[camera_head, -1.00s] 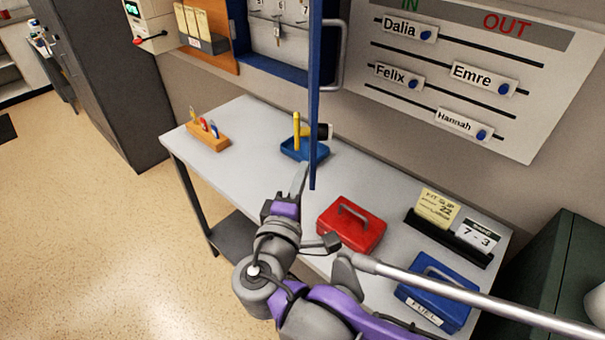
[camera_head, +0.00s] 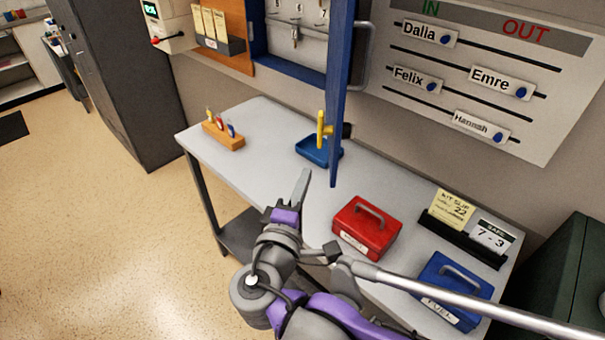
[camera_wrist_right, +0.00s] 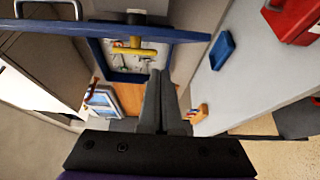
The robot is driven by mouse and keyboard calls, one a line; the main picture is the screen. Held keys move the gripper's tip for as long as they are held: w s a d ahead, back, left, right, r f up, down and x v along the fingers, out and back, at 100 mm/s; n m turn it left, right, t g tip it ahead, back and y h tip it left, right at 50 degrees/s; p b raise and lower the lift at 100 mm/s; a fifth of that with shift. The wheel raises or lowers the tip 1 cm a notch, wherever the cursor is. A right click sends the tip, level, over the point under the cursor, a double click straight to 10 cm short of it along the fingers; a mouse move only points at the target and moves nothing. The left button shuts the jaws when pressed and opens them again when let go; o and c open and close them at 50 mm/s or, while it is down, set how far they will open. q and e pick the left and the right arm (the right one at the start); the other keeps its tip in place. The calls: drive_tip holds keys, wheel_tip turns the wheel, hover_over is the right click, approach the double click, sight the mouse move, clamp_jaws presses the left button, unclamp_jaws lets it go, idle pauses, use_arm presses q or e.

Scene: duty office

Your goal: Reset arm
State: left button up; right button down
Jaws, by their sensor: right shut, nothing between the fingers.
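My right gripper (camera_head: 304,182) is shut and empty. In the head view it appears in front of the grey table, left of the red box. In the right wrist view its two closed fingers (camera_wrist_right: 158,100) point toward the wall cabinet. The blue cabinet door (camera_head: 341,90) stands open, seen nearly edge-on, with a yellow handle (camera_head: 321,128). The same door (camera_wrist_right: 80,31) and handle (camera_wrist_right: 133,50) show in the wrist view, apart from the fingers in the picture. My left gripper is not in view.
The table (camera_head: 262,125) holds a wooden block with small coloured items (camera_head: 223,136), a blue tray (camera_head: 312,152), a red box (camera_head: 366,228), a blue box (camera_head: 450,290) and a black card holder (camera_head: 466,243). An IN/OUT board (camera_head: 480,65) hangs behind. Open floor (camera_head: 110,210) lies left.

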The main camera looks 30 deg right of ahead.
drive_tip(key=s+a, duration=0.1)
drive_tip(key=s, duration=0.6)
drive_tip(key=shift+s+f, duration=0.1)
wheel_tip(320, 180, down, 16)
drive_tip(key=s+d+f+m+g+y, duration=0.1)
drive_tip(key=s+d+m+g+y, duration=0.15)
drive_tip(key=g+y, duration=0.35)
drive_tip(key=a+f+m+y, duration=0.6)
drive_tip(key=a+f+y, duration=0.1)
drive_tip(key=shift+a+f+g, duration=0.3)
